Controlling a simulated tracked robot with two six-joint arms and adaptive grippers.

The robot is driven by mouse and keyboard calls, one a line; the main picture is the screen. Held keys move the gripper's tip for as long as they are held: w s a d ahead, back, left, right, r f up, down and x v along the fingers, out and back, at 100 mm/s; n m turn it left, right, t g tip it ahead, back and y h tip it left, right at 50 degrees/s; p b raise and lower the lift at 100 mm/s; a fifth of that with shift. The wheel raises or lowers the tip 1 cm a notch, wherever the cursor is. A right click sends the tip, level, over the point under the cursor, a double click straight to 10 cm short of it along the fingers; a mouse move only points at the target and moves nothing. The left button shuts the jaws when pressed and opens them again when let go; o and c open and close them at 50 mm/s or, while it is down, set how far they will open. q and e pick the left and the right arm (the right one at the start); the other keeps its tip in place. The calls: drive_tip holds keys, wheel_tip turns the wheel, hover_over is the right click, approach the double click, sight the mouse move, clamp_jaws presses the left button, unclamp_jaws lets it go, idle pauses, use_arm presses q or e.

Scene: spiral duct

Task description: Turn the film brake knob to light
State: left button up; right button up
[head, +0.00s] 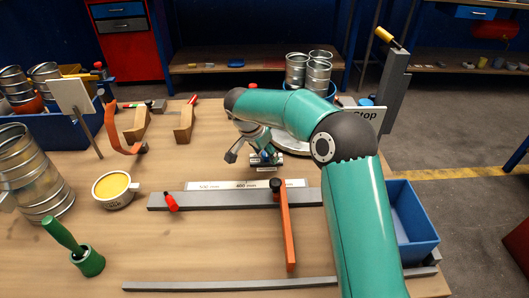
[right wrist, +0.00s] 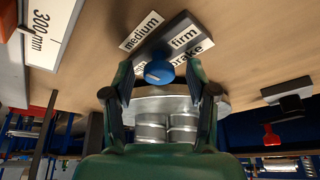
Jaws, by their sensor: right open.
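The film brake knob (right wrist: 158,72) is a round blue knob on a dark block in the right wrist view. White labels around it read "medium" (right wrist: 142,30), "firm" (right wrist: 184,37) and "brake"; another label is mostly hidden behind the knob. My right gripper (right wrist: 158,80) is open, with one finger on either side of the knob in the picture. I see no clear contact. In the head view my right gripper (head: 254,148) is at the small labelled brake block (head: 266,159), and the knob is hidden there. My left gripper is not in view.
A grey rail with a length scale (head: 245,185) and an orange arm (head: 287,235) lie in front of the brake. Metal duct cans (head: 308,72) stand behind. A cup with yellow filling (head: 112,188), a green-handled tool (head: 85,255) and a large spiral duct (head: 30,175) stand left.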

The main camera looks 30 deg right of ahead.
clamp_jaws()
idle(0.3)
